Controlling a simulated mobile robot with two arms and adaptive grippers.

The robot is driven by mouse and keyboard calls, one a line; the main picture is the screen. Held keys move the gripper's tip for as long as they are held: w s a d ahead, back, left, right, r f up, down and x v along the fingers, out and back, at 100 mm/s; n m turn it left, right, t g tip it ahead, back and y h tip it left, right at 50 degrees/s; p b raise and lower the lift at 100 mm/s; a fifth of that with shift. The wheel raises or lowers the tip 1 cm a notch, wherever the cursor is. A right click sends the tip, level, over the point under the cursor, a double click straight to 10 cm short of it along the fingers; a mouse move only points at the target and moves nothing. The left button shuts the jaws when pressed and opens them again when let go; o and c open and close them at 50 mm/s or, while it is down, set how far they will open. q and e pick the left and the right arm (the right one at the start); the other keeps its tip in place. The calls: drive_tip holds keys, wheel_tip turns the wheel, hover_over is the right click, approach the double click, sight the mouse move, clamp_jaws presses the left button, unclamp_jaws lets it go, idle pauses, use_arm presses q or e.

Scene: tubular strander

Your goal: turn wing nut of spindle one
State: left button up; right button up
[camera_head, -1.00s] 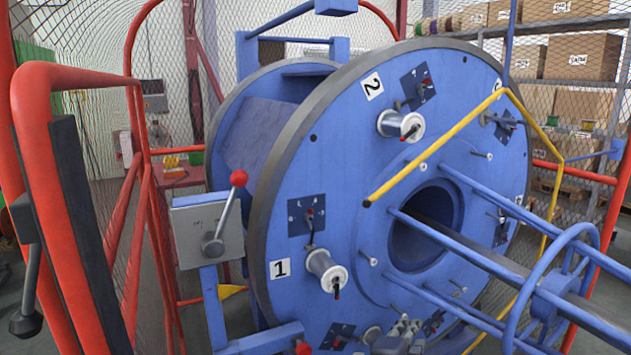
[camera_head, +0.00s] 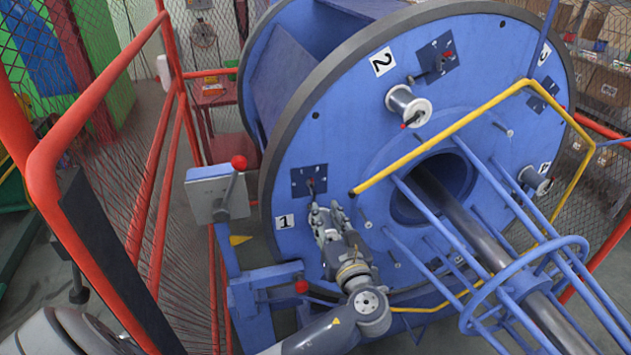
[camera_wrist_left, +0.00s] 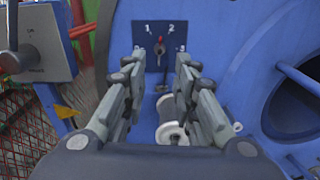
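Spindle one is on the blue disc (camera_head: 345,120) beside the label "1" (camera_head: 285,221). My left gripper (camera_head: 327,208) is in front of it and hides its spool in the head view. In the left wrist view, the white spool (camera_wrist_left: 171,134) shows between the gripper fingers (camera_wrist_left: 158,75). The fingers are apart with a wide gap, and nothing is visibly clamped. I cannot make out the wing nut clearly. Above the spool is a dark plate (camera_head: 309,181) with a red-tipped lever, also visible in the left wrist view (camera_wrist_left: 160,48). My right gripper is not in view.
A grey box with a red-knobbed lever (camera_head: 214,193) stands left of the disc. A yellow bar (camera_head: 440,140) and the blue tube cage (camera_head: 500,262) lie to the right. Red fence rails (camera_head: 100,110) are at the left. Spindle two's spool (camera_head: 408,106) is above right.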

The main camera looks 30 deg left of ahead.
sight(313, 187)
use_arm(q)
drive_tip(key=p+x, duration=0.2)
drive_tip(key=x, duration=0.8)
clamp_jaws()
